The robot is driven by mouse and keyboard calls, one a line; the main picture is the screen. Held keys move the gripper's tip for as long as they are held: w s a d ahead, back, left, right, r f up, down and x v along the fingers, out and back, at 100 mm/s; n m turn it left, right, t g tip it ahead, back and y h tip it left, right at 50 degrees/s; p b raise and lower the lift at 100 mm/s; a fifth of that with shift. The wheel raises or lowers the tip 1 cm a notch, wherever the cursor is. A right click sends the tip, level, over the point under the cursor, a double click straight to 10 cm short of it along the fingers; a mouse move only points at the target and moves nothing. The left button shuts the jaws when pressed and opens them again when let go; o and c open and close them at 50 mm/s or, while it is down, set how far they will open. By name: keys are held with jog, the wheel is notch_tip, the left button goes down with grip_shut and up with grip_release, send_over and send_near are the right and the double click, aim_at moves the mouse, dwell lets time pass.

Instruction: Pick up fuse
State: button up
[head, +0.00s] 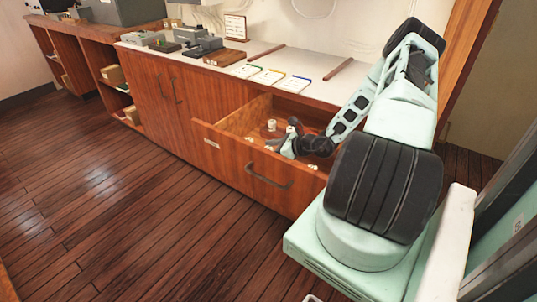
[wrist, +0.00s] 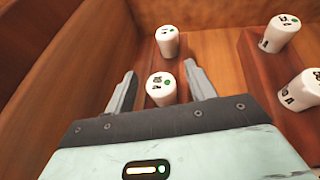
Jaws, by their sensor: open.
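Several white cylindrical fuses with green dots and dark markings show in the wrist view. One fuse (wrist: 160,89) is between the two fingers of my gripper (wrist: 160,74), with a gap visible on each side. A second fuse (wrist: 167,41) stands just beyond it. Two more fuses, one farther (wrist: 282,32) and one nearer (wrist: 299,92), are at the right on a raised wooden block (wrist: 262,75). In the head view my gripper (head: 284,147) reaches into the open drawer (head: 232,145). The gripper is open and holds nothing. Its fingers hide part of the drawer in the head view.
The drawer's wooden walls stand close around my gripper. The plank floor (head: 120,200) at the left is clear.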

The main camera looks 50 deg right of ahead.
jog(key=shift+w, duration=0.1)
jog(key=c, duration=1.1)
jog(key=shift+o, duration=0.2)
